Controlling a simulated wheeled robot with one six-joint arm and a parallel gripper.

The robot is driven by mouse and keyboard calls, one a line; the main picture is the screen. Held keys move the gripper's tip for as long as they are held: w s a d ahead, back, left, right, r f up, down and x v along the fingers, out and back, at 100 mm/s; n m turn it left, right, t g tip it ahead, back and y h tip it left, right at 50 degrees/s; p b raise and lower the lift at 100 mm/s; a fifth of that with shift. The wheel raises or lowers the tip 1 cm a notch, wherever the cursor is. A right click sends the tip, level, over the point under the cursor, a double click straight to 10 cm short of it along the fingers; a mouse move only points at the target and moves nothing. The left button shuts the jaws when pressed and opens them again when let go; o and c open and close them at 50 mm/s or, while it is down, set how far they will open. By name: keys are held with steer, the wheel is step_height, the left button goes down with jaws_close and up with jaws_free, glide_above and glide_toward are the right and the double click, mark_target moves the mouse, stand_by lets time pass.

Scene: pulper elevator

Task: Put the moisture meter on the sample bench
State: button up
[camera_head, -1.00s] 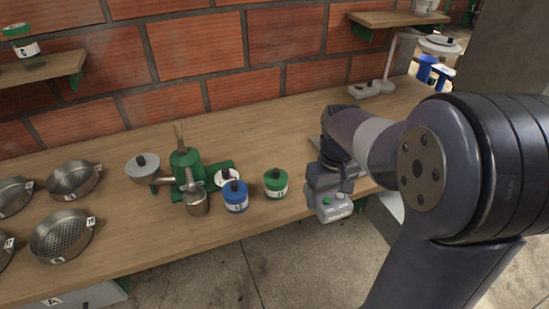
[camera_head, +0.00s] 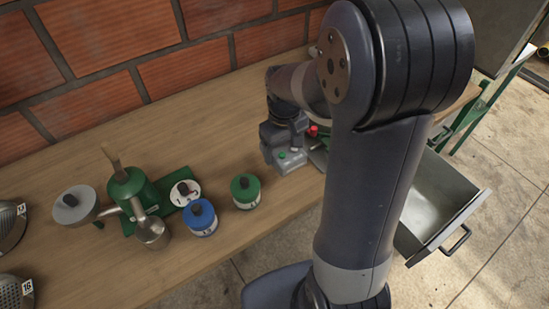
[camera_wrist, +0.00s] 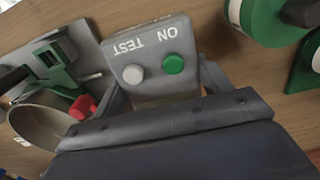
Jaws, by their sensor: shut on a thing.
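The moisture meter (camera_head: 291,158) is a grey box with a green and a white button. It shows large in the wrist view (camera_wrist: 152,88), with the words ON and TEST upside down. My gripper (camera_head: 283,138) is shut on it, with one finger on each side in the wrist view (camera_wrist: 160,82). The wooden bench (camera_head: 190,95) runs along the brick wall. The meter is over the bench near its front edge, right of the green-lidded jar (camera_head: 245,190). I cannot tell whether its underside touches the wood.
A green device with a red knob (camera_wrist: 82,107) and metal cup (camera_wrist: 42,118) is close beside the meter. An open drawer (camera_head: 437,203) juts out at right.

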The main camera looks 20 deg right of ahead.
mark_target(283, 148)
steer(key=shift+f, duration=2.35)
steer(key=shift+f+b, duration=0.15)
steer(key=shift+b, duration=0.15)
steer(key=o, duration=1.1)
steer(key=shift+o, duration=0.2)
step_height(283, 148, up, 12)
steer(key=shift+r+p, duration=0.2)
steer(key=shift+p, duration=0.45)
